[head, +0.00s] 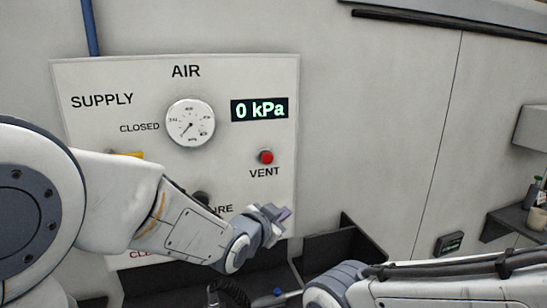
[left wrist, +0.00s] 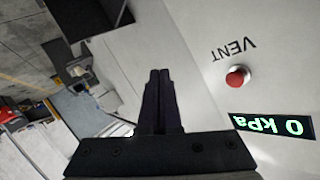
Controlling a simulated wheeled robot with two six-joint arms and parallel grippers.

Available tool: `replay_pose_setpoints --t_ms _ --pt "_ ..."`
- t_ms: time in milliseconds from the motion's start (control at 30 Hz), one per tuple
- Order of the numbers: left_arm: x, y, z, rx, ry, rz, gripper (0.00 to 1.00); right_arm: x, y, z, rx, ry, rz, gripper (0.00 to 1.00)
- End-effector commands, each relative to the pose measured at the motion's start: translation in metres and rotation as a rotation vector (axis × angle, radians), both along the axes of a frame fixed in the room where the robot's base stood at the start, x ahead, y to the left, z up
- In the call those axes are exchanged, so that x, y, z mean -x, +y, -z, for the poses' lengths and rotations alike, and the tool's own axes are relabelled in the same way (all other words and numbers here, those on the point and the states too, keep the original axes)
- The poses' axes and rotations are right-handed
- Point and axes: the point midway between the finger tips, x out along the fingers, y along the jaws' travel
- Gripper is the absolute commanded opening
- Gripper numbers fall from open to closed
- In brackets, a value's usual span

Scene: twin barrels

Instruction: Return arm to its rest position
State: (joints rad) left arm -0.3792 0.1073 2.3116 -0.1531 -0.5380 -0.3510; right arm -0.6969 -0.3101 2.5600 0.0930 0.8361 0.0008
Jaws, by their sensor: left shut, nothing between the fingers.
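My left arm (head: 190,222) comes in from the left, across the lower part of the white air panel (head: 228,72). My left gripper (head: 285,214) is shut and empty, in front of the panel's lower right edge. In the left wrist view its dark fingers (left wrist: 160,78) are together with nothing between them. The red vent button (head: 266,157) is above the gripper and apart from it; it also shows in the left wrist view (left wrist: 238,78). My right arm (head: 440,280) shows at the lower right; its gripper cannot be made out.
A yellow part (head: 127,154) and a dark knob (head: 201,198) are partly hidden by my left arm. A dark bin (head: 340,247) stands right of the panel. A shelf with small items (head: 520,218) is at far right.

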Motion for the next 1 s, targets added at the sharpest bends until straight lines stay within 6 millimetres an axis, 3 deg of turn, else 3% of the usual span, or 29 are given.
replay_pose_setpoints --t_ms 167,300,400,533,700,1000 --pt "0.084 0.001 0.054 -0.054 0.396 -0.038 0.00 0.000 0.000 0.000 0.000 0.000 0.000 0.52" --pt "0.166 0.015 0.088 -0.123 0.704 -0.084 0.00 0.000 0.000 0.000 0.000 0.000 0.000 0.52" --pt "0.223 0.030 0.103 -0.183 0.895 -0.118 0.00 0.000 0.000 0.000 0.000 0.000 0.000 0.52" --pt "0.281 0.049 0.112 -0.257 1.078 -0.158 0.00 0.000 0.000 0.000 0.000 0.000 0.000 0.52" --pt "0.318 0.063 0.114 -0.310 1.190 -0.186 0.00 0.000 0.000 0.000 0.000 0.000 0.000 0.52" --pt "0.322 0.065 0.114 -0.318 1.205 -0.191 0.00 0.000 0.000 0.000 0.000 0.000 0.000 0.52"
